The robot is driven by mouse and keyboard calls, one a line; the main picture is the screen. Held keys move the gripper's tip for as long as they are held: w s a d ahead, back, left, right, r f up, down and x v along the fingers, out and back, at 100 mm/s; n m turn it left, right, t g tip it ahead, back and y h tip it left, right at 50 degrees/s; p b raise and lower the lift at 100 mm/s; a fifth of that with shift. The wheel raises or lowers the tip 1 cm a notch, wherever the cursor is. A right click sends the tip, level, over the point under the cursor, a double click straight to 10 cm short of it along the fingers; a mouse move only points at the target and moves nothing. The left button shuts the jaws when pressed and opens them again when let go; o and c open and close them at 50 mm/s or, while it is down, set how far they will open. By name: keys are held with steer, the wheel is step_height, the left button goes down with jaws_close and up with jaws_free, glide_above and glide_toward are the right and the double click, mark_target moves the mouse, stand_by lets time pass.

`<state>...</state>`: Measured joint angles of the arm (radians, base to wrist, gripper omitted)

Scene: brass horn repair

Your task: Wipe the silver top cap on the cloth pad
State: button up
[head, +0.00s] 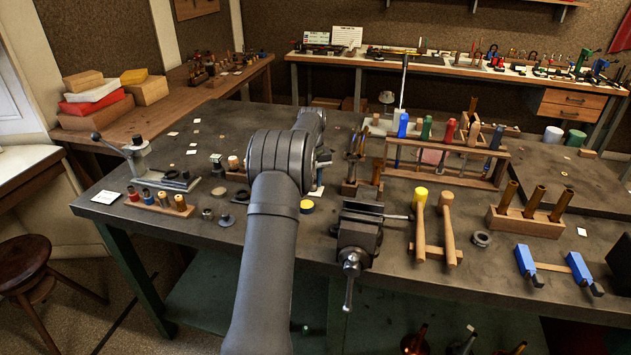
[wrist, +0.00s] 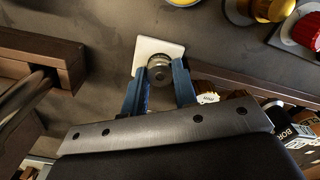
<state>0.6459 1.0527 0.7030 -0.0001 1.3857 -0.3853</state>
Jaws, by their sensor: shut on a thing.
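The silver top cap (wrist: 159,69) is a small round metal piece in the wrist view. It sits between the two blue fingers of my gripper (wrist: 157,78), which is shut on it. The white square cloth pad (wrist: 147,46) lies flat on the dark bench just behind and under the cap. The cap overlaps the pad's near part in the picture; I cannot tell whether it touches the pad.
In the wrist view, a wooden block (wrist: 40,50) is at left, and a yellow-topped part (wrist: 183,2) and a brass knob (wrist: 272,8) are beyond the pad. In the head view, a vise (head: 358,232) and wooden mallets (head: 447,225) stand right of my arm.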

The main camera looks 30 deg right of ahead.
steer(key=shift+w+a, duration=0.2)
steer(key=shift+s+d, duration=0.1)
steer(key=shift+s+d, duration=0.6)
steer(key=shift+s, duration=0.05)
steer(key=shift+w, duration=0.1)
steer(key=shift+w+a, duration=0.6)
steer(key=shift+a, duration=0.1)
steer(key=shift+s+d, duration=0.1)
steer(key=shift+d, duration=0.05)
steer(key=shift+s+d, duration=0.6)
steer(key=shift+w+a, duration=0.15)
